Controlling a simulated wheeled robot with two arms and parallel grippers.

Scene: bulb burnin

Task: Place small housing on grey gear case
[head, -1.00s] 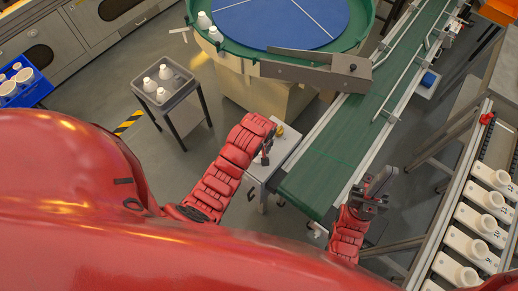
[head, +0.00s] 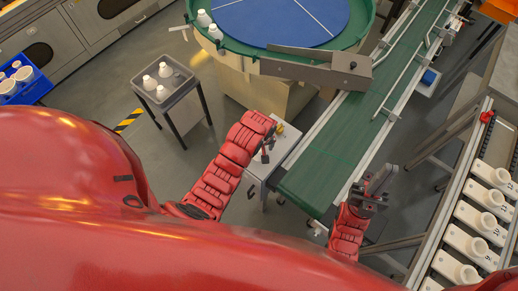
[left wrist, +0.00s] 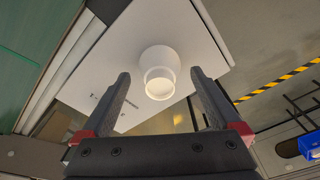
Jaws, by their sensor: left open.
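A white, round, cup-like piece (left wrist: 158,65), which I take for the small housing, shows in the left wrist view against a light grey flat surface (left wrist: 200,38). My left gripper (left wrist: 160,78) is open, with one finger on each side of that piece. No contact with the fingers is visible. In the head view my left gripper (head: 267,146) is over the small grey cabinet (head: 262,183) beside the belt's near end. My right gripper (head: 381,181) is right of the belt; its jaw gap is unclear. I cannot tell which thing is the grey gear case.
A green conveyor belt (head: 335,150) runs between my arms towards a turntable with a blue disc (head: 275,22). A grey tray (head: 184,83) on a stand holds white bottle-shaped pieces. White numbered holders (head: 478,220) line the right. A blue crate (head: 38,88) is at far left.

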